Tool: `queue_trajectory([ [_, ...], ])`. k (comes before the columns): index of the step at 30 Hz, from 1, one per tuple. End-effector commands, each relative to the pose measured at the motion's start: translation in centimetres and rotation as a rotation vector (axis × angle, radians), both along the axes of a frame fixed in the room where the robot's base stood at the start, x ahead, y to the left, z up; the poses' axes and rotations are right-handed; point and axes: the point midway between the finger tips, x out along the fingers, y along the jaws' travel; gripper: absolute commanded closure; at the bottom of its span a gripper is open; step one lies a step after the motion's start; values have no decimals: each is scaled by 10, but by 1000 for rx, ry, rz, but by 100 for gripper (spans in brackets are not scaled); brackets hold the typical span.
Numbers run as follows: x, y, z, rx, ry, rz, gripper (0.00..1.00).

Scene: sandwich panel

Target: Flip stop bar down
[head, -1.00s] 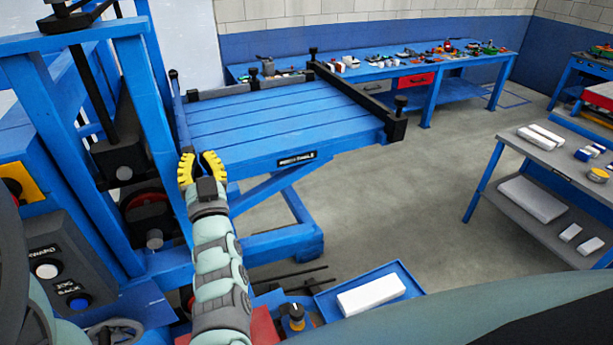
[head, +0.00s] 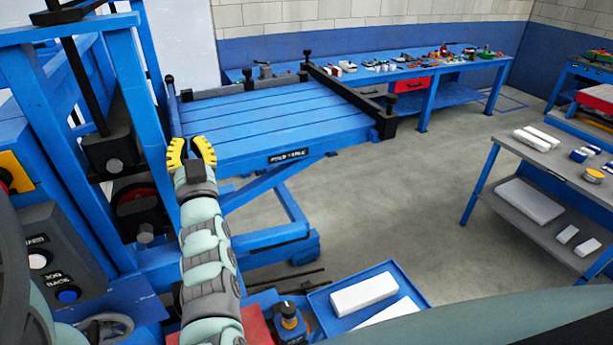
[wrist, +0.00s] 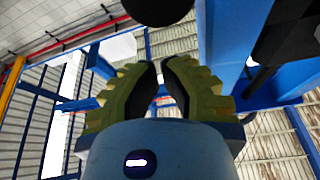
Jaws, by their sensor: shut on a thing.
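My gripper (head: 190,152), with yellow ribbed fingers, is at the near left corner of the blue slatted table (head: 265,120). In the wrist view the fingertips (wrist: 159,68) are close together with a narrow gap. I cannot make out what is held between them. A round dark knob (wrist: 158,8) shows just beyond the tips. A black bar (head: 350,98) with upright knobs runs along the table's right edge. A low dark bar (head: 240,89) lies along the back edge, and a black-topped post (head: 169,84) stands at the left. Which is the stop bar is unclear.
A blue machine frame (head: 40,110) with black rollers stands close to my gripper's left. A control box (head: 45,250) is at lower left. A blue tray (head: 408,285) with white blocks lies low in front. A grey shelf bench (head: 555,165) is at right; open floor lies between.

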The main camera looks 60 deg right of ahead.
Motion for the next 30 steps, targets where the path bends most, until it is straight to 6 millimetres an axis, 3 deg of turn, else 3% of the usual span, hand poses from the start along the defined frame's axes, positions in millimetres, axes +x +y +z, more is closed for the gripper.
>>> queue_trajectory([
  [19,-63,44,-33,-5,-2,-3,100],
  [30,-74,53,-36,-2,-3,-2,100],
])
